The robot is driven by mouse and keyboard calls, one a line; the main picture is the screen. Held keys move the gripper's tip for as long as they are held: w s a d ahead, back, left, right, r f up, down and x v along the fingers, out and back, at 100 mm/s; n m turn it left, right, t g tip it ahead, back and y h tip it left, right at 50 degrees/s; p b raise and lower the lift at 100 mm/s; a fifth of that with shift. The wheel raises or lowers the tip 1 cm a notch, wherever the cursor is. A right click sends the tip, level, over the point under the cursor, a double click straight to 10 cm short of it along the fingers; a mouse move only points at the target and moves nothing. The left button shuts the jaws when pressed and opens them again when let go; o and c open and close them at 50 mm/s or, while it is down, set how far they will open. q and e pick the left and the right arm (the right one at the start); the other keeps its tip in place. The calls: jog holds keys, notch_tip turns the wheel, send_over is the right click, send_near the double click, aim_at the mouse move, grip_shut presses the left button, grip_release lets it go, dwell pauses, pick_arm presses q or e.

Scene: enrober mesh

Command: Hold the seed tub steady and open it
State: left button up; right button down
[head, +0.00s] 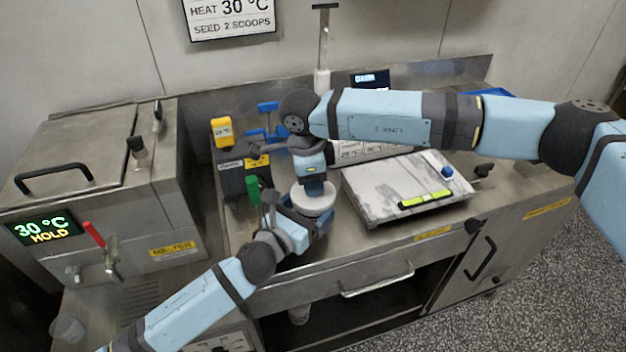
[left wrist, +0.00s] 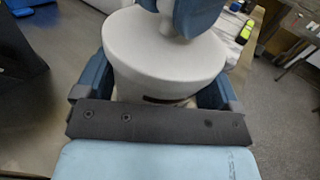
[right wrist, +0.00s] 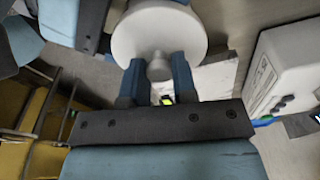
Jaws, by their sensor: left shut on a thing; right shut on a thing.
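The seed tub (left wrist: 130,90) is white and round and stands upright on the steel bench. Its wide white lid (head: 314,202) sits on top, level, with no clear gap below it. The lid also shows in the right wrist view (right wrist: 135,32). My left gripper (head: 306,224) is shut around the tub's body, one finger on each side below the lid, as the left wrist view (left wrist: 155,95) shows. My right gripper (head: 315,184) comes from above and is shut on the lid's small knob (right wrist: 159,68). The tub's inside is hidden.
A marble slab (head: 385,205) with a yellow-green tool (head: 426,199) lies to the right. A steel tank (head: 80,165) with a red-handled tap stands at the left. A yellow device (head: 222,131), a green object (head: 253,189) and a blue item (head: 268,120) are close behind the tub.

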jog(key=shift+r, duration=0.2)
jog(key=shift+r, duration=0.9)
jog(key=shift+r, duration=0.1)
jog(key=shift+r, duration=1.95)
pick_arm(q)
jog(key=o, duration=1)
